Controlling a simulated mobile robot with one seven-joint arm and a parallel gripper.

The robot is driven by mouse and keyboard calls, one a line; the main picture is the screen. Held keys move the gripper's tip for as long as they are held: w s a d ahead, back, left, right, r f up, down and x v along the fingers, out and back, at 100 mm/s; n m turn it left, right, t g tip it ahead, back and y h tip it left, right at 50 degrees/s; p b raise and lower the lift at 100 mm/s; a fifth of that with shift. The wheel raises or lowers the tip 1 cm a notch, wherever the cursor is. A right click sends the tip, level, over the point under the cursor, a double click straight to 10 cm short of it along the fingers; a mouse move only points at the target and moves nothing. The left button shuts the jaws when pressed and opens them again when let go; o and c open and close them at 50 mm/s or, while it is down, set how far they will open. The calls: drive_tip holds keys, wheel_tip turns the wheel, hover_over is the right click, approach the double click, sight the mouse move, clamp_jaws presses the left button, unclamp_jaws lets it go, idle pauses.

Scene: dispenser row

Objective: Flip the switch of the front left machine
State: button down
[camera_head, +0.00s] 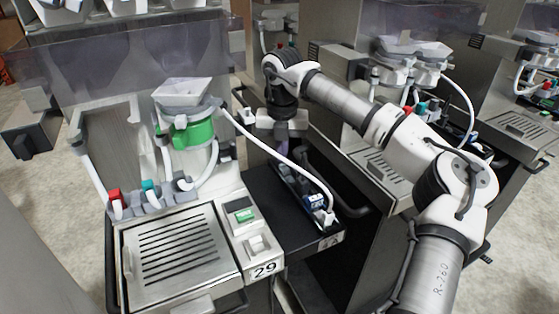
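The front left machine (190,215) carries the label 29 on its front edge. It has a white hopper, a green-banded dispenser body and a slotted drip tray. Its narrow panel has a small display with a green area, and a pale switch (257,246) sits nearer the front edge, just above the label. The switch's exact position is too small to tell. My gripper (283,145) points down behind and to the right of this panel, above the rear of the black bay, well apart from the switch. Its fingers are small and partly hidden, so their opening cannot be told.
A black bay (263,195) with a blue-and-white part and a white hose lies right of the machine. Red and teal valve knobs stand at the machine's left. More machines (400,65) stand behind and right. The space above the front panel is clear.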

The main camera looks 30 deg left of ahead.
drive_tip(key=shift+r+p, duration=2.5)
drive_tip(key=shift+r, duration=0.9)
